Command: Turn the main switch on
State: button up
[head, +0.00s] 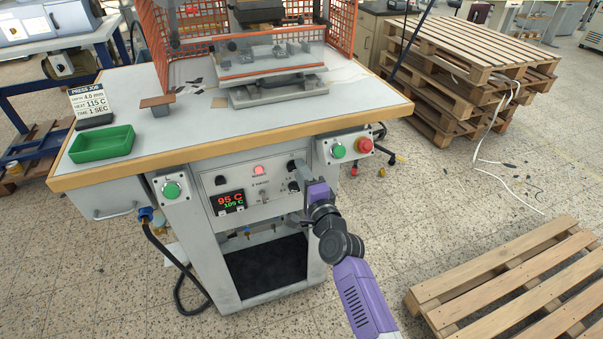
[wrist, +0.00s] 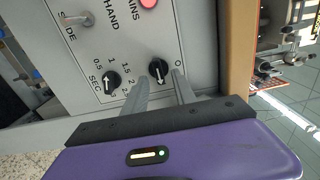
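The main switch (wrist: 158,71) is a black rotary knob with a white mark, on the grey control panel near a red lamp (wrist: 148,3) and a partly hidden label ending in "AINS". An "O" is printed beside it. My gripper (wrist: 160,79) is open, with one grey finger on each side of the knob. I cannot tell whether the fingers touch it. In the head view the lamp (head: 258,170) looks red, and my fingers partly cover the knob area.
A seconds dial (wrist: 110,82) sits close to the left finger, with a slide toggle (wrist: 78,20) beyond. The wooden table edge (head: 240,131) overhangs the panel. A display (head: 229,201) reads 95 C. A green button (head: 339,151) and red button (head: 365,146) are at right.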

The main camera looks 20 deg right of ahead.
jog(key=s+p, duration=0.2)
jog(key=s, duration=0.5)
jog(key=shift+s+p, duration=0.3)
jog(key=shift+s, duration=0.05)
jog(key=s+r+n+g, duration=0.1)
jog(key=s+r+n, duration=0.2)
jog(key=s+n, duration=0.6)
jog(key=s+a+r+n+g, duration=0.1)
jog(key=s+n, duration=0.8)
jog(key=s, duration=2.8)
notch_tip(320, 180, up, 2)
jog(key=shift+s+a+r+g, duration=0.15)
jog(key=shift+s+g, duration=0.15)
jog(key=shift+g, duration=0.3)
